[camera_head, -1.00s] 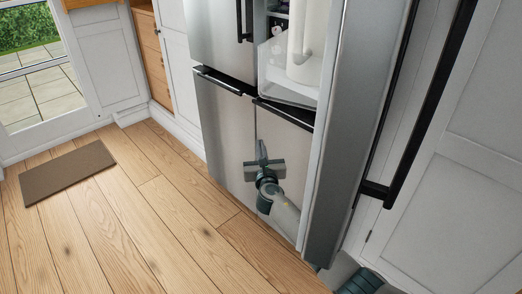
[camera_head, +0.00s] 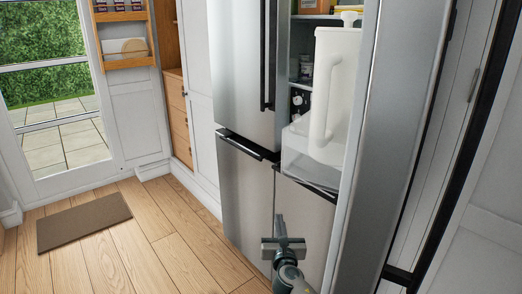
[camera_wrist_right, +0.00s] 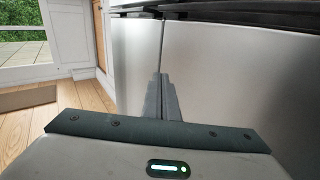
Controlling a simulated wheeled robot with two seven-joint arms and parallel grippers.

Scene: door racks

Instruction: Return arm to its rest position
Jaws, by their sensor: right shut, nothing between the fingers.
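My right gripper (camera_head: 281,232) shows at the lower middle of the head view, in front of the fridge's lower steel doors. Its fingers are together and empty, pointing up and away. In the right wrist view the closed fingers (camera_wrist_right: 163,98) stand before the seam between the two lower doors; I cannot tell how wide the gap to the steel is. The fridge (camera_head: 242,190) has its upper right door (camera_head: 389,150) standing open, with a white pitcher (camera_head: 328,95) near it at the opening. My left gripper is out of view.
A brown mat (camera_head: 84,221) lies on the wooden floor at left, before a glass door (camera_head: 58,95). A wooden rack (camera_head: 127,62) hangs beside it. White cabinets flank the fridge.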

